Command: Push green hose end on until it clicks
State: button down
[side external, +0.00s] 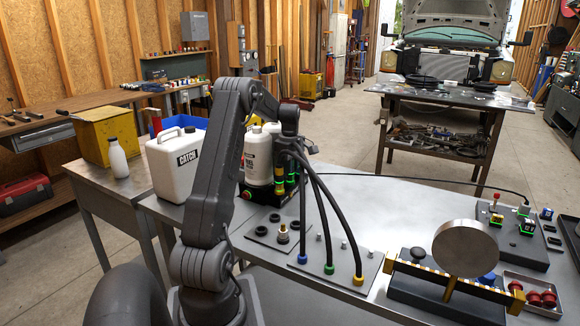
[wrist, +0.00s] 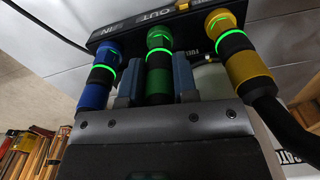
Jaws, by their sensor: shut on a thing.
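The green hose end (wrist: 158,82) sits between the two fingers of my gripper (wrist: 157,78), which is shut on it. Its top meets a green collar (wrist: 159,38) on a dark port block (wrist: 140,28) marked IN and OUT. A green ring glows there. A blue hose end (wrist: 94,96) is at the left and a yellow hose end (wrist: 248,66) at the right, both at matching collars with glowing green rings. In the side view my gripper (side external: 283,170) is at the block; the arm and hoses hide much of the joint. I cannot tell if the green end is fully seated.
Black hoses (side external: 322,210) run down to a plate (side external: 340,256) with blue, green and yellow fittings. A white CATCH jug (side external: 172,172) stands left of my arm, and a white bottle (side external: 258,158) behind it. A round metal disc on a stand (side external: 464,250) is at the right.

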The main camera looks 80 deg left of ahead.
jog(key=shift+f, duration=0.1)
jog(key=c, duration=0.8)
grip_release()
notch_tip(320, 180, up, 14)
jog(key=w+d+r+m+t+y, duration=0.1)
jog(key=w+d+r+m, duration=0.2)
jog(key=d, duration=0.5)
jog(key=w+d+r+m, duration=0.1)
jog(key=w+d+m, duration=0.25)
jog(key=d, duration=0.45)
jog(key=s+d+m+t, duration=0.15)
jog(key=d+m, duration=0.25)
jog(key=d, duration=0.4)
jog(key=s+d+f+m+t, duration=0.1)
jog(key=s+d+m, duration=0.3)
jog(key=d, duration=0.5)
jog(key=s+d+m+t, duration=0.1)
jog(key=d+m, duration=0.4)
jog(key=d, duration=0.3)
jog(key=s+d+f+m+t+h, duration=0.1)
jog(key=s+d+f+m, duration=0.4)
jog(key=s+d+m, duration=0.1)
jog(key=shift+s+d+f, duration=0.15)
jog(key=shift+s+d, duration=0.4)
jog(key=shift+s, duration=0.05)
